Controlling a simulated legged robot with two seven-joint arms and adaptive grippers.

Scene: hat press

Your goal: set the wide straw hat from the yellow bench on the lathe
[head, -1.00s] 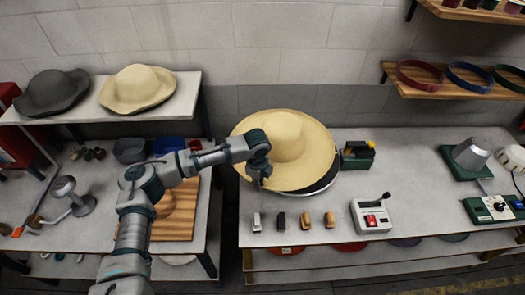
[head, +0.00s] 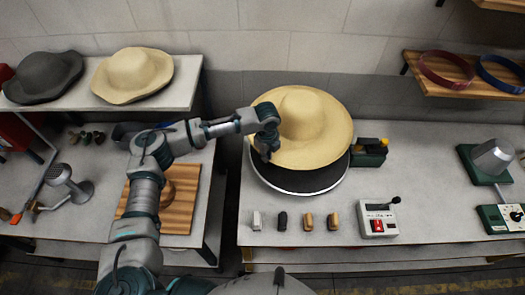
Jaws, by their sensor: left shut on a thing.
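The wide straw hat (head: 308,118) is over the back part of a round dark turntable with a pale rim (head: 300,183), on the right bench. The front of the turntable shows bare below the brim. My left gripper (head: 266,152) is shut on the hat's left brim edge; its fingertips are partly hidden. I cannot tell whether the hat touches the turntable. My right gripper is not in view.
A green tool box (head: 369,153) stands close right of the turntable. Several small blocks (head: 308,221) and a switch box (head: 378,220) line the front. Another straw hat (head: 132,75) and a dark hat (head: 43,76) lie on the left shelf. A grey cone (head: 492,157) stands right.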

